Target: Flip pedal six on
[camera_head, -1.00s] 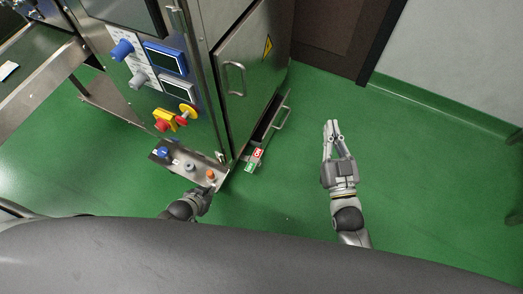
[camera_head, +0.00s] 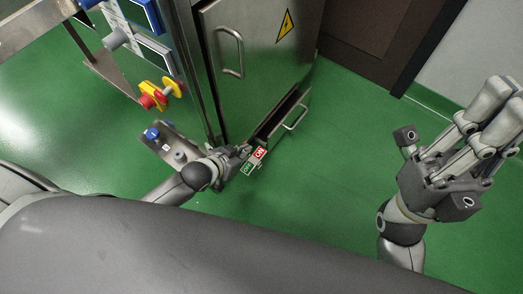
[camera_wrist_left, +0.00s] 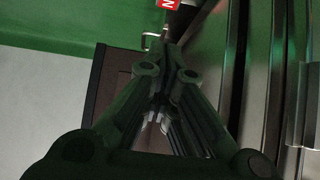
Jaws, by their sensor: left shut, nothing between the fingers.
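A small switch plate with a red ON label (camera_head: 261,153) and a green OFF label (camera_head: 247,168) sits low by the cabinet's bottom corner. I cannot tell the pedal's position or number. My left gripper (camera_head: 243,150) is shut and empty, its tips close beside the ON label; contact cannot be told. In the left wrist view, the fingers (camera_wrist_left: 168,50) come together below a red label (camera_wrist_left: 167,4) cut off by the top edge. My right gripper (camera_head: 505,95) is raised over the floor at the right, its finger gap unclear.
A steel cabinet (camera_head: 270,80) with handles stands behind the labels. A control panel with a red and yellow emergency stop (camera_head: 152,95) is on the left. A low steel panel (camera_head: 170,140) with a blue knob (camera_head: 152,134) is left of my left arm. Green floor (camera_head: 340,170) is clear.

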